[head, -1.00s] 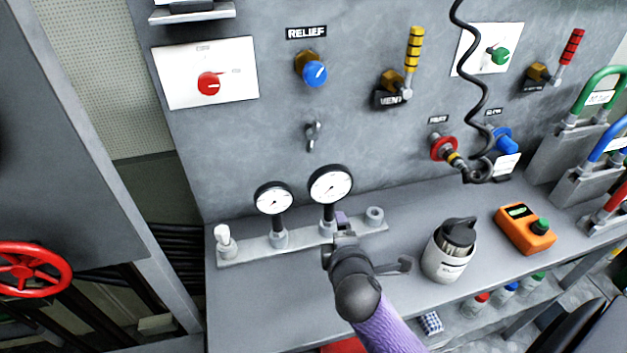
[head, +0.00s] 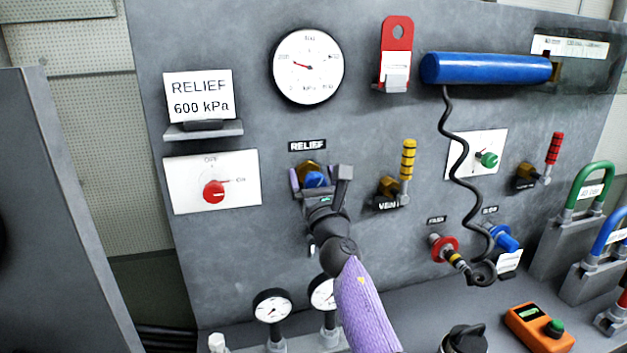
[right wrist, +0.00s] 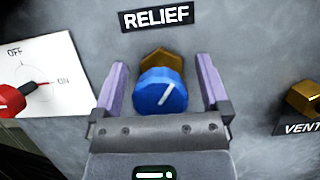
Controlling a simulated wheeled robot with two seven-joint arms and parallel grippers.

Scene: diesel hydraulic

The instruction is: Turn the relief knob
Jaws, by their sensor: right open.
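The relief knob (head: 314,179) is a blue round knob on a brass base, on the grey panel under the RELIEF label (head: 307,146). It also shows in the right wrist view (right wrist: 160,93), with a white pointer line slanting up to the right. My right gripper (head: 318,178) is open, with one purple finger on each side of the knob. In the right wrist view gaps show between the fingers (right wrist: 160,90) and the knob, so it is not gripped. The gripper hides the knob's lower part in the head view. My left gripper is not in view.
A red switch (head: 214,191) on a white plate is left of the knob. A brass vent valve (head: 389,189) with a yellow-striped lever is close on the right. A large gauge (head: 308,66) and a "600 kPa" card (head: 199,97) are above. Small gauges (head: 272,306) stand below.

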